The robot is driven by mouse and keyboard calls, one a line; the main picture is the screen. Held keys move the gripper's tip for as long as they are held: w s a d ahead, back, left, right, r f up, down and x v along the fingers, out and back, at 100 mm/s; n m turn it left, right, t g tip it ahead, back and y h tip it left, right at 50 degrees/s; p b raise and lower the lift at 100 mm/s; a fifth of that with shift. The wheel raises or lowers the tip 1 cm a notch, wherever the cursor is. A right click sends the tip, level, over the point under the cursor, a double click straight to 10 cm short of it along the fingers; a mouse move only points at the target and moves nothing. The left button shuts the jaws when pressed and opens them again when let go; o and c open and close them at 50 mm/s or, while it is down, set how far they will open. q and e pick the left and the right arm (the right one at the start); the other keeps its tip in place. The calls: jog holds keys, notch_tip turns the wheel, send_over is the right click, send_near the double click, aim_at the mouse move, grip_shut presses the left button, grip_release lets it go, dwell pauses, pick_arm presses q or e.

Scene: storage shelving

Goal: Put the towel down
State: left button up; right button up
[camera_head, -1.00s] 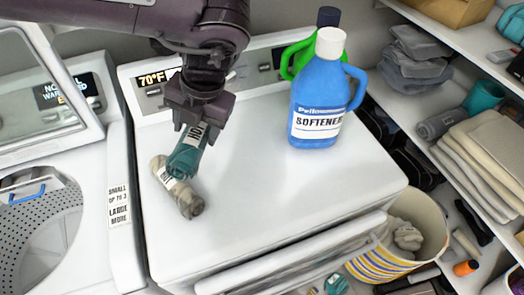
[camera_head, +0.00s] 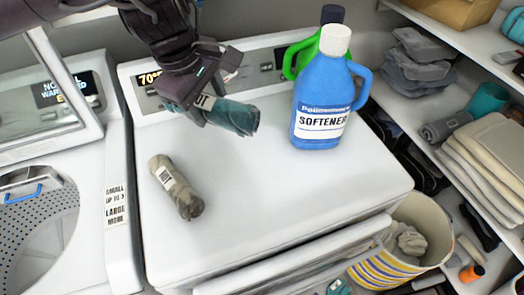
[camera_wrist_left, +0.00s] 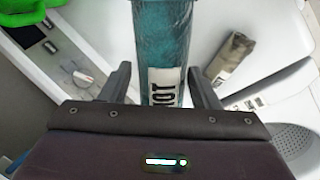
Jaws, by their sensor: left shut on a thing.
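A rolled teal towel (camera_head: 232,116) with a white label is held by my left gripper (camera_head: 204,100) above the back left part of the white machine top (camera_head: 290,195). The teal towel also shows in the left wrist view (camera_wrist_left: 163,45), between the two fingers (camera_wrist_left: 160,85). A rolled grey-beige towel (camera_head: 176,187) with a white label lies on the machine top, in front of and below the gripper. It also shows in the left wrist view (camera_wrist_left: 232,57), to the right of the fingers. My right gripper does not show.
A blue softener bottle (camera_head: 322,90) stands at the back right of the machine top, with a green bottle (camera_head: 299,58) behind it. The middle and front of the top are clear. Shelves with folded towels (camera_head: 488,160) and a striped basket (camera_head: 385,268) are at the right.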

pick_arm(q)
notch_tip(320, 180, down, 16)
jog(key=shift+f+b, duration=0.1)
jog(key=shift+b, duration=0.4)
jog(key=shift+f, duration=1.85)
jog(key=shift+b, duration=0.3)
jog(key=o, duration=1.1)
jog(key=shift+r, duration=0.1)
